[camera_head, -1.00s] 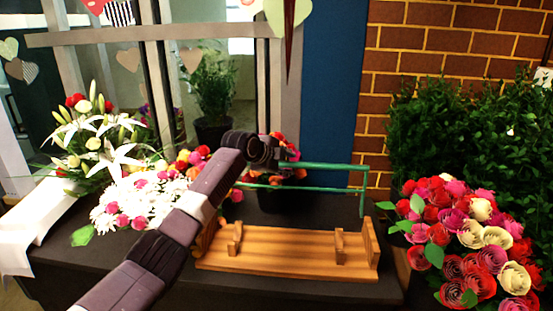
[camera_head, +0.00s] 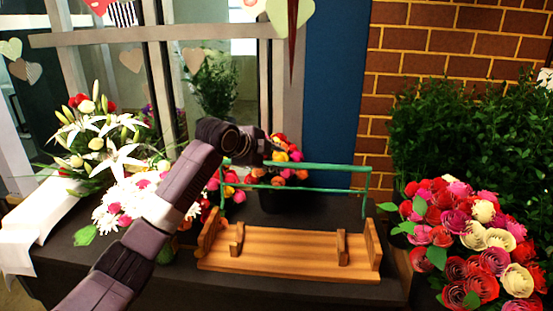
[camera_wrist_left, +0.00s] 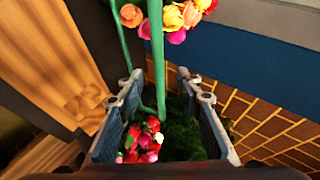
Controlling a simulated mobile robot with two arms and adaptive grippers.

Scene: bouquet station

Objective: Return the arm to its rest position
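My left arm (camera_head: 178,190) comes in from the lower left in the head view. My left gripper (camera_head: 268,150) is at its end, above the left part of a wooden stand (camera_head: 285,258). In the left wrist view the two fingers of the left gripper (camera_wrist_left: 160,95) are spread wide apart, so it is open. A thin green frame (camera_head: 330,165) with two long bars spans above the stand. Its green bars (camera_wrist_left: 158,60) also show in the wrist view, in line with the gap between the fingers; touching cannot be told. My right gripper is not in view.
The stand is on a dark table (camera_head: 330,291). A dark pot of colourful roses (camera_head: 285,175) is behind the frame. White lilies (camera_head: 120,160) and white blooms (camera_head: 118,200) are at left. Roses (camera_head: 470,235) and a green hedge (camera_head: 470,140) are at right, before a brick wall.

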